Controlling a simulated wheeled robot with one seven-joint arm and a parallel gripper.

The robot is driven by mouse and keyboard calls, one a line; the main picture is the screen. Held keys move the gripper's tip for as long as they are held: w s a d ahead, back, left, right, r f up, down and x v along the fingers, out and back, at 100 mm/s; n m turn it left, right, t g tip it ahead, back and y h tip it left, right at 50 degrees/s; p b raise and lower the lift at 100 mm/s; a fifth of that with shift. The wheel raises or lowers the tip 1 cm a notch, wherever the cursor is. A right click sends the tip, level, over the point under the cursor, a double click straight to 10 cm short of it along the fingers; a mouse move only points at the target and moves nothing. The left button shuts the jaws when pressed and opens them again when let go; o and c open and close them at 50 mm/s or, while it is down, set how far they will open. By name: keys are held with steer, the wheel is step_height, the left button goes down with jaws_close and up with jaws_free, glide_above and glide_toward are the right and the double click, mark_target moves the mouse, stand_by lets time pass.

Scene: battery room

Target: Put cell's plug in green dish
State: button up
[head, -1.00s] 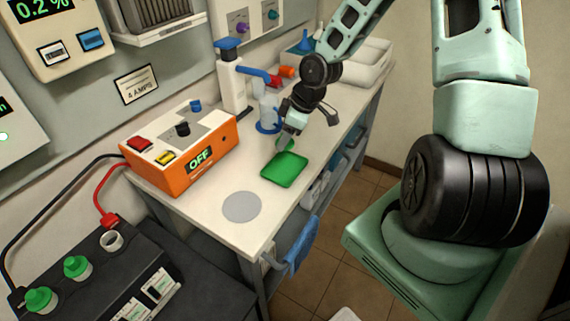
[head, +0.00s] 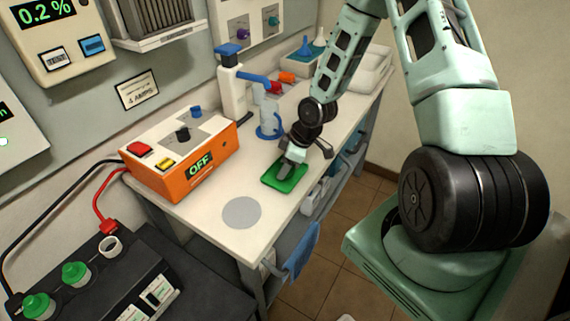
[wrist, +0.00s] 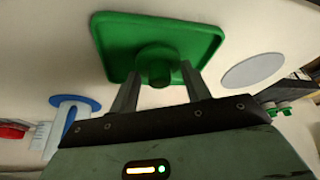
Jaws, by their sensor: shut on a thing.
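The green dish (head: 294,184) lies flat on the white bench; it also fills the top middle of the wrist view (wrist: 110,32). My gripper (head: 285,170) points down at the dish. In the wrist view, my gripper (wrist: 157,78) is shut on a round green plug (wrist: 155,68), held between the fingertips in front of the dish. I cannot tell whether the plug touches the dish floor. In the head view the fingers hide the plug. The black battery (head: 140,262) at lower left has an uncapped white cell opening (head: 109,246) beside green plugs (head: 75,272) on other cells.
An orange box (head: 185,165) marked OFF stands left of the dish. A white pump bottle (head: 232,90) and a clear vessel with a blue base (head: 268,122) stand behind. A grey disc (head: 241,212) lies on clear bench in front.

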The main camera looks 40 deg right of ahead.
steer(key=o, duration=0.9)
steer(key=shift+o, duration=0.2)
steer(key=shift+r, duration=0.1)
steer(key=p+v, duration=0.2)
steer(key=v, duration=1)
steer(key=s+a+r+g+h, duration=0.1)
steer(key=s+a+r, duration=0.2)
steer(key=a, duration=0.5)
steer(key=s+a+r+g+h, duration=0.1)
steer(key=s+a+r+g, duration=0.2)
steer(key=a, duration=0.5)
steer(key=s+a+r, duration=0.4)
steer(key=s+a, duration=0.1)
steer(key=s, duration=0.2)
steer(key=s+a+r, duration=0.4)
steer(key=s+a, duration=0.2)
steer(key=s, duration=0.2)
steer(key=shift+a+m+t, duration=0.3)
steer(key=shift+t, duration=0.1)
steer(key=shift+f, duration=0.1)
